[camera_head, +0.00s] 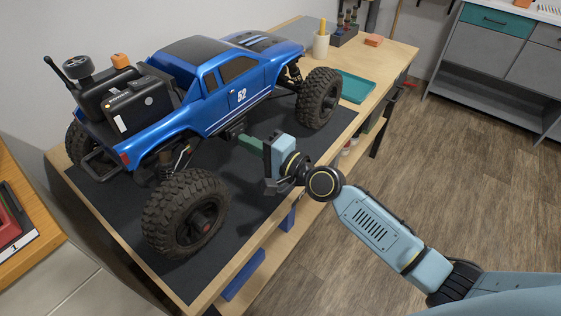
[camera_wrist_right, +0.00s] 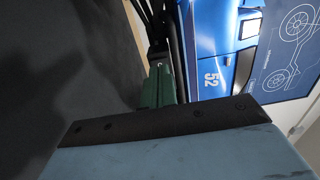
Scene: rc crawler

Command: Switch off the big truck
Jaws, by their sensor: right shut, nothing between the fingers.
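The big blue truck (camera_head: 225,85), marked 52, stands on a dark mat (camera_head: 255,180) on the workbench. Its blue side also shows in the right wrist view (camera_wrist_right: 212,55). My right gripper (camera_head: 240,138) is shut and empty, with its green fingers pointing at the underside of the truck between the front and rear wheels. In the right wrist view the closed fingers (camera_wrist_right: 158,85) reach toward dark parts below the body. I cannot tell whether they touch. I cannot make out a power switch. My left gripper is not in view.
Large black tyres (camera_head: 185,213) flank my right gripper on the truck's near side. A teal tray (camera_head: 355,88), a cup (camera_head: 321,45) and an orange block (camera_head: 374,40) are farther along the bench. Black gear cases (camera_head: 138,103) sit in the truck's bed. Open floor lies to the right.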

